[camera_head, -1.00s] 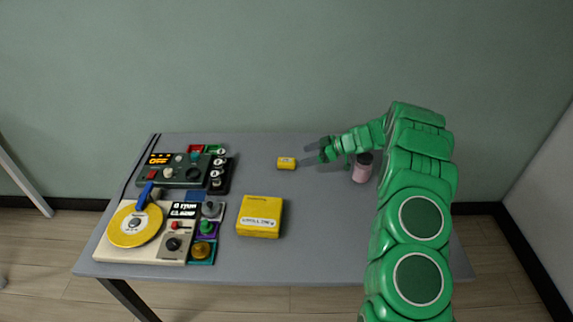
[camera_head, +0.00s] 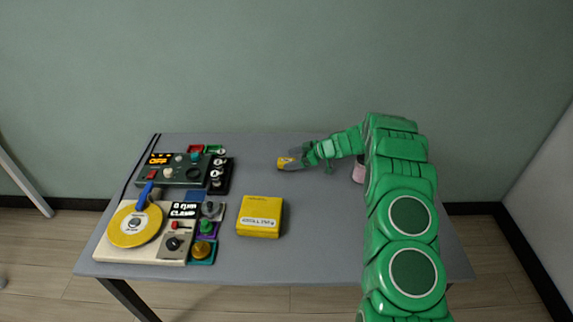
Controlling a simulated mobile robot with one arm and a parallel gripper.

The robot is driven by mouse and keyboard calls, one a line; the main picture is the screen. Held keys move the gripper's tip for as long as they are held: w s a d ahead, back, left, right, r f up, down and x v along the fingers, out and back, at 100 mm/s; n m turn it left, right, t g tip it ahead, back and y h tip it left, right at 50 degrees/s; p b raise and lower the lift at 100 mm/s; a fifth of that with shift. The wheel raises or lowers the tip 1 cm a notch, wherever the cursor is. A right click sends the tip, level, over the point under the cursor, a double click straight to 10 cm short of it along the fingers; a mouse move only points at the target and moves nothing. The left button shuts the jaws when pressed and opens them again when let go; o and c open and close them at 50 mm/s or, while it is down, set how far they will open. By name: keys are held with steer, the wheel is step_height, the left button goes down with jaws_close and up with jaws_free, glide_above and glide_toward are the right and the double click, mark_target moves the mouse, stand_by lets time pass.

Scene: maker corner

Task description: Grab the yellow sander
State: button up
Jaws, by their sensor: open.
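A small yellow block with a dark mark, which looks like the yellow sander (camera_head: 284,163), lies on the grey table toward the back middle. My gripper (camera_head: 291,160) is at it from the right, with its grey fingers open around or over its right part. The fingers hide part of the block. I cannot tell whether they touch it.
A larger yellow labelled box (camera_head: 260,217) sits nearer the front. A pink cup-like item (camera_head: 359,170) stands to the right, partly behind my arm. Control panels, including one with a yellow disc (camera_head: 134,224), fill the left side. The grey table (camera_head: 310,240) is clear at front middle.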

steer(key=shift+a+f, duration=0.15)
steer(key=shift+a, duration=0.1)
steer(key=c, duration=1.1)
steer(key=shift+c, duration=0.2)
